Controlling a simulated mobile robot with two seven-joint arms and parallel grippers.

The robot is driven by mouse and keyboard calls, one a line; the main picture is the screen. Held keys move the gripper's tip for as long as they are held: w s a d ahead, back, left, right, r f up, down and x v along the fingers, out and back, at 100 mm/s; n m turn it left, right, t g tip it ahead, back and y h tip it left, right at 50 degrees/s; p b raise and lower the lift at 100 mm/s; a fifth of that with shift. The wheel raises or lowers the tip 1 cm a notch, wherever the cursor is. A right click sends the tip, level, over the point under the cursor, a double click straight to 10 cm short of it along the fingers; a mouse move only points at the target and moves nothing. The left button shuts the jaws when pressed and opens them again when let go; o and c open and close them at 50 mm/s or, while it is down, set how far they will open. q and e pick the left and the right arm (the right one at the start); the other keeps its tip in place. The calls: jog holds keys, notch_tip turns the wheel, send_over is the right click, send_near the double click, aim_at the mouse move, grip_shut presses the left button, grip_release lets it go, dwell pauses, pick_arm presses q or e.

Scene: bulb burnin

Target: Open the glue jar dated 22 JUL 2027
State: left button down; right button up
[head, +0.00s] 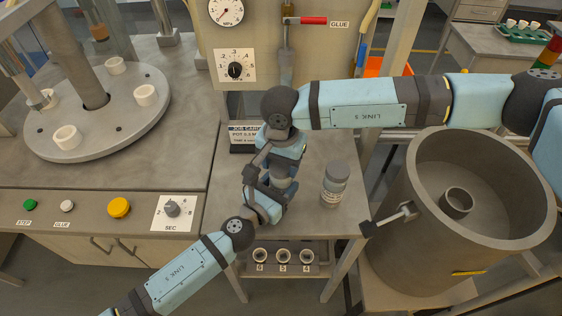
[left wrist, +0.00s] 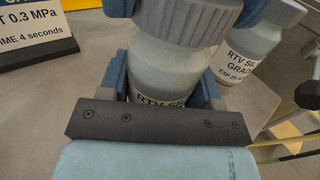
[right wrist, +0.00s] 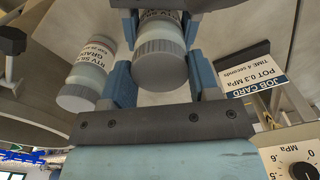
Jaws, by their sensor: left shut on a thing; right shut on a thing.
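A glue jar (left wrist: 165,70) with pale contents and a grey ribbed cap (right wrist: 160,65) is held between both grippers over the bench. My left gripper (head: 265,203) is shut around the jar's body. My right gripper (head: 287,165) is shut at the cap, its fingers on either side of it. The cap sits on the jar. The held jar's label starts "RTV SIL"; its date is hidden behind my left gripper. A second capped jar (head: 335,185) stands upright to the right; its label in the left wrist view (left wrist: 255,45) reads "EXP 25 N", the rest cut off.
A job card (head: 243,138) stands behind the grippers. A round plate with white cups (head: 110,115) is at left, a large grey drum (head: 400,215) at right. The GLUE valve and dial panel (head: 260,40) is behind.

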aim_at(281, 165)
jog(key=shift+r, duration=0.1)
jog(key=shift+r, duration=1)
jog(key=shift+r, duration=2)
pick_arm(q)
jog(key=shift+c, duration=1.2)
grip_release()
jog(key=shift+s, duration=0.1)
